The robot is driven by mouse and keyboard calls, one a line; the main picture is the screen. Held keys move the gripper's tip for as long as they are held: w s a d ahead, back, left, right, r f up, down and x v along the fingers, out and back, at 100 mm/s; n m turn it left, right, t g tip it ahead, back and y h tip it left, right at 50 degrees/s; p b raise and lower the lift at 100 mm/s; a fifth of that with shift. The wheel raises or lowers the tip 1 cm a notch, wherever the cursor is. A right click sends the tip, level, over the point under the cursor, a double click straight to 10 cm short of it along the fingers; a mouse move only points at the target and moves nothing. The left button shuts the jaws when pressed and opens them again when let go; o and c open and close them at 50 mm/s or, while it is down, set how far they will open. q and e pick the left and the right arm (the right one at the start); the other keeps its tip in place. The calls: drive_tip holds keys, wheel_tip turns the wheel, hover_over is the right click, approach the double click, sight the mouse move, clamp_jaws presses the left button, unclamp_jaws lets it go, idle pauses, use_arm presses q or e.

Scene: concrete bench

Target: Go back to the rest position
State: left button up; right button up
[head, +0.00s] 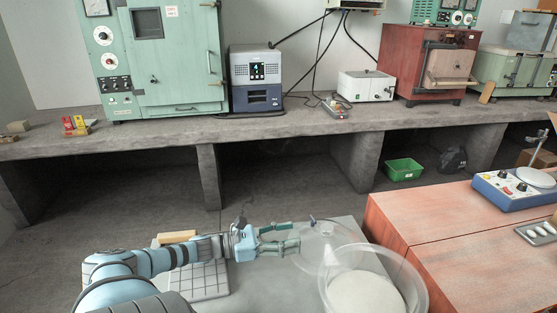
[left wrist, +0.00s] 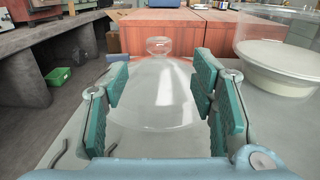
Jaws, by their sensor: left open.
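My left gripper (head: 297,239) reaches in from the left, low over the grey worktop (head: 260,290). It is open, and its teal-padded fingers (left wrist: 160,95) stand apart with nothing gripped between them. A clear glass dome lid (head: 322,246) with a knob is just beyond the fingertips. In the left wrist view the lid (left wrist: 155,105) shows between the fingers; whether they touch it I cannot tell. A clear glass bowl (head: 420,297) with a white plate inside stands to the right of the lid. My right gripper is in neither view.
A gridded grey tray (head: 205,284) lies beside my left forearm. A red-topped table (head: 440,225) on the right carries a blue stirrer (head: 505,190) and a small tray (head: 531,236). A long concrete bench (head: 270,124) with instruments runs along the back wall. A green bin (head: 403,170) is below it.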

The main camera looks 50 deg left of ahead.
use_arm(q)
drive_tip(key=shift+v, duration=1.3)
